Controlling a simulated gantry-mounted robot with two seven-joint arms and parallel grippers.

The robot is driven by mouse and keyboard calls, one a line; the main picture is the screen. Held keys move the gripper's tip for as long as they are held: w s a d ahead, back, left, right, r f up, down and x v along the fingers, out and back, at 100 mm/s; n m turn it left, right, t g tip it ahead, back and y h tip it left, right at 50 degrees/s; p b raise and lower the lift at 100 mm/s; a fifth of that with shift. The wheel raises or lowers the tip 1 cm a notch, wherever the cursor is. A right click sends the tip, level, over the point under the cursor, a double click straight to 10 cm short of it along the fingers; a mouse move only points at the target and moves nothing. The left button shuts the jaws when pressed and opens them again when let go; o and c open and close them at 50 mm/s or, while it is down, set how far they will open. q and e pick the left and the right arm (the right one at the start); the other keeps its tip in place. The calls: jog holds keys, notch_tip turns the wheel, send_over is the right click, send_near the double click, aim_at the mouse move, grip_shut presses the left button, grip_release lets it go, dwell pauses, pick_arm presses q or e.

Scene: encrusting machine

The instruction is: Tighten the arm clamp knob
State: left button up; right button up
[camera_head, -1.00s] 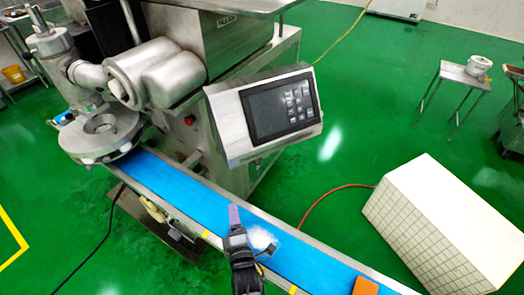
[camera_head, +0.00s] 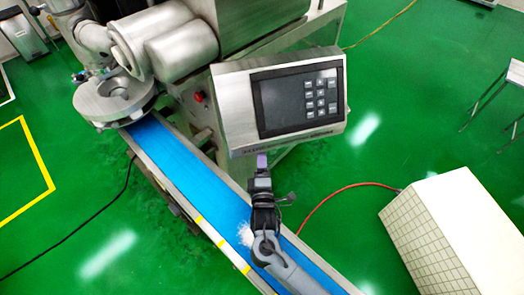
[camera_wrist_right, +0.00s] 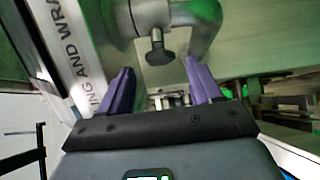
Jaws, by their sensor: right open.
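The arm clamp knob (camera_wrist_right: 158,52) is a small black knob on a short stem under a grey metal clamp (camera_wrist_right: 150,15). It shows at the top middle of the right wrist view. My right gripper (camera_wrist_right: 159,80) is open, with its two purple fingers apart and nothing between them. The knob appears beyond the fingertips, roughly centred on the gap. In the head view the right gripper (camera_head: 262,161) is just below the control panel (camera_head: 283,103), over the far side of the conveyor. The knob is hidden there. My left gripper is not in view.
The blue conveyor belt (camera_head: 180,165) runs diagonally below my right arm. The machine's round head (camera_head: 115,97) stands at the upper left. A white tiled block (camera_head: 450,225) is on the green floor at right, with a red hose (camera_head: 345,187) beside it.

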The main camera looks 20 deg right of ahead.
jog(key=shift+b+x, duration=0.4)
jog(key=shift+x, duration=2.3)
jog(key=shift+s, duration=0.1)
jog(key=c, duration=1)
jog(key=m+t+b, duration=0.1)
jog(key=m+h+b, duration=0.1)
jog(key=shift+f+t+b, duration=0.35)
jog(key=shift+t+b, duration=0.05)
jog(key=shift+r+m+t+h+b, duration=0.3)
jog(key=shift+m+h+b, duration=0.1)
jog(key=shift+m, duration=0.3)
